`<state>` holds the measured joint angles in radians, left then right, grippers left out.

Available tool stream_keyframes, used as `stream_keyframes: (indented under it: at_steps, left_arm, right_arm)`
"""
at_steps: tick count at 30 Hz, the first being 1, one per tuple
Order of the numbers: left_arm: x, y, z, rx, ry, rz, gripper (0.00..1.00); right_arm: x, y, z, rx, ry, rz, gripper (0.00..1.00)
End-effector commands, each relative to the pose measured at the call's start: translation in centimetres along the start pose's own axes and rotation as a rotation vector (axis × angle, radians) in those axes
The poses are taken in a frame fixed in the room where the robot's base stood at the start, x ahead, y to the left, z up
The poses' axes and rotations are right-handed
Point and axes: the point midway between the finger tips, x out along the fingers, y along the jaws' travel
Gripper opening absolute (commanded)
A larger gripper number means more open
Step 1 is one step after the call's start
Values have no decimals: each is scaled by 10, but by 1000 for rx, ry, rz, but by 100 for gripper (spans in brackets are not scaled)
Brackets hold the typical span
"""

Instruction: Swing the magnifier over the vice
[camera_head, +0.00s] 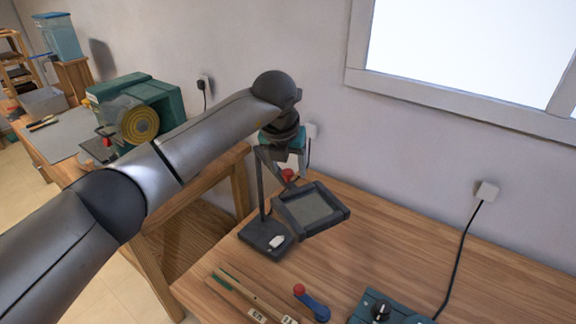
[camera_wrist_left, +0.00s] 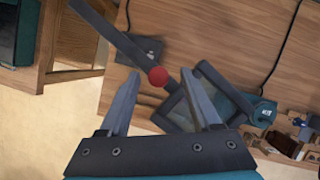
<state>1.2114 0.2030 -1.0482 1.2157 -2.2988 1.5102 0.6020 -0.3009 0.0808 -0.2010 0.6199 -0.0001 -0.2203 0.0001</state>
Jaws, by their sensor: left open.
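The magnifier (camera_head: 315,207) has a square dark frame on a jointed arm, above a dark base (camera_head: 265,236) at the back left of the bench. Its red knob (camera_head: 288,175) shows just below my left gripper (camera_head: 284,165). In the left wrist view the knob (camera_wrist_left: 158,77) appears between the open, empty fingertips of my left gripper (camera_wrist_left: 161,82); contact cannot be told. The magnifier frame (camera_wrist_left: 238,92) is right of the knob there. I cannot clearly make out a vice; a blue lever with a red ball (camera_head: 313,304) lies nearer the front. My right gripper is out of view.
Wooden key strips (camera_head: 245,297) lie at the bench front. A teal control box (camera_head: 382,308) with a knob stands right of them. A black cable (camera_head: 455,250) runs to a wall socket. A green machine (camera_head: 135,110) stands on the left table. The bench's right middle is clear.

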Motion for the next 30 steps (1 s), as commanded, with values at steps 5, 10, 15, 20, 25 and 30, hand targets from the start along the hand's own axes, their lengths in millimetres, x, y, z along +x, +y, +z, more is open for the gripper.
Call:
stream_keyframes:
  at_steps: [5, 10, 15, 20, 25, 30]
  left_arm:
    - [-9, 1, 1, 0, -2, 1, 64]
    - [-40, 0, 1, 2, -7, 0, 64]
    - [-83, 0, 1, 2, -7, 1, 64]
    - [-118, 1, 0, 0, -5, 1, 64]
    - [-142, 0, 0, 0, -4, 0, 64]
    - [-152, 0, 0, -1, -1, -1, 64]
  right_arm:
    - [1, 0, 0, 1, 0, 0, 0]
    - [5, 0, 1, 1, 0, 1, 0]
    - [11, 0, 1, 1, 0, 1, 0]
    - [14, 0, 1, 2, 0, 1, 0]
    - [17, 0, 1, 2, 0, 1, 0]
    - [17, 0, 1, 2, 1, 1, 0]
